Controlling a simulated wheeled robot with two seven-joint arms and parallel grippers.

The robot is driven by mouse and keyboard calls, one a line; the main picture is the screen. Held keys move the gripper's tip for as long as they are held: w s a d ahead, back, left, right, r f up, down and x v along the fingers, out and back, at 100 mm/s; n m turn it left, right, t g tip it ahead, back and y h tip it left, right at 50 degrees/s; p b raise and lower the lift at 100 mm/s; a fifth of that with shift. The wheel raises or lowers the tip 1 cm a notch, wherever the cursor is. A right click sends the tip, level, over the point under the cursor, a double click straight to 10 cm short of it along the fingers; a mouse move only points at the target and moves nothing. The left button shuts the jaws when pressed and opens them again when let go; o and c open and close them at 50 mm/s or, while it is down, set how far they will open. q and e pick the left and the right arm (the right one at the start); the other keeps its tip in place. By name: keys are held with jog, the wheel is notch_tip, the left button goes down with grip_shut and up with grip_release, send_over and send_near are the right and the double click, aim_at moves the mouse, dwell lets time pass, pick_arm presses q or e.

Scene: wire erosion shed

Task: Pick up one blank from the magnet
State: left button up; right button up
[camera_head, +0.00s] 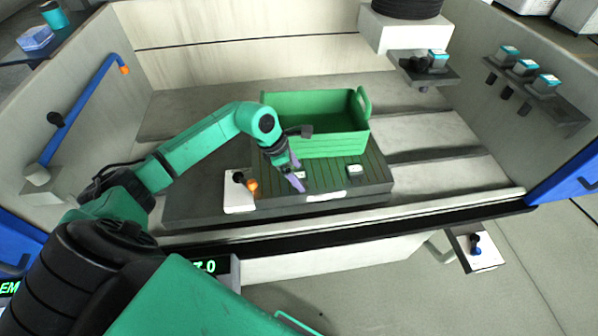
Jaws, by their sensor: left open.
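The magnet (336,172) is a flat dark green plate with fine stripes, lying on a dark slab on the machine bed. One small pale blank (355,170) sits on its right part. Another small pale piece (300,174), probably a second blank, shows at my left gripper's fingers, partly hidden by them. My left gripper (296,172) has purple fingertips, points down over the left-middle of the magnet and is open around or just beside that piece; I cannot tell which. My right gripper is not in view.
A green open bin (318,142) stands right behind the gripper, partly over the plate's back. A white block with black and orange knobs (240,192) is left of the magnet. Shelves with teal-topped items (526,68) line the right wall. Bed right of the bin is clear.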

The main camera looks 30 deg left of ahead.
pick_arm(q)
jog(key=shift+w+f, duration=0.1)
jog(key=shift+f, duration=0.05)
jog(key=c, duration=1.5)
grip_shut()
